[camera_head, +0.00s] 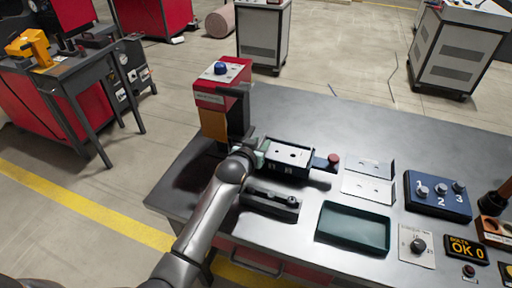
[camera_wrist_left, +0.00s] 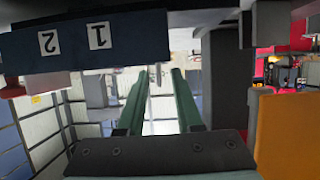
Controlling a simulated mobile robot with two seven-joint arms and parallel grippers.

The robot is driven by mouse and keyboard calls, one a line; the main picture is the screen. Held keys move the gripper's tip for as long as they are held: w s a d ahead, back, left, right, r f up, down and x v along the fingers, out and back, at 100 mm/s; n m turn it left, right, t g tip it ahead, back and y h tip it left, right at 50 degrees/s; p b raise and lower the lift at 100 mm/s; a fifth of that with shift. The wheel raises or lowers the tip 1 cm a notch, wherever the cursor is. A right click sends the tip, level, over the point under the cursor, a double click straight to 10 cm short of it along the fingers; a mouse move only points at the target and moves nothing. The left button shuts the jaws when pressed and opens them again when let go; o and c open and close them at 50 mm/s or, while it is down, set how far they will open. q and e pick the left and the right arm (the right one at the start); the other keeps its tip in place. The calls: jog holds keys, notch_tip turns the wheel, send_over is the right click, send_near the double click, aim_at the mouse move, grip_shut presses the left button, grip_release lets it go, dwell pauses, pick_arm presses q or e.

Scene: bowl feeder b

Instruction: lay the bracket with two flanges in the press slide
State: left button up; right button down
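The press slide (camera_head: 274,168) is a black tray beside the red and orange press (camera_head: 214,126), with a red-knobbed handle (camera_head: 333,159) at its right. A pale metal plate with two dark holes (camera_head: 291,154) lies in it; its flanges are too small to make out. Another pale folded metal piece with holes (camera_head: 368,188) lies on the table to the right. My left gripper (camera_head: 262,149) is at the slide's left end, close to the plate; contact cannot be told. In the left wrist view its green fingers (camera_wrist_left: 160,90) are apart with nothing between them. My right gripper is not in view.
A black fixture (camera_head: 271,202) and an empty dark green tray (camera_head: 353,229) stand in front of the slide. A blue block with numbered knobs (camera_head: 437,197), a dial panel (camera_head: 416,246) and an OK display (camera_head: 466,249) are at right. The table's back is clear.

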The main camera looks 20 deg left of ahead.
pick_arm(q)
jog(key=p+v, duration=0.1)
jog(key=v, duration=1.1)
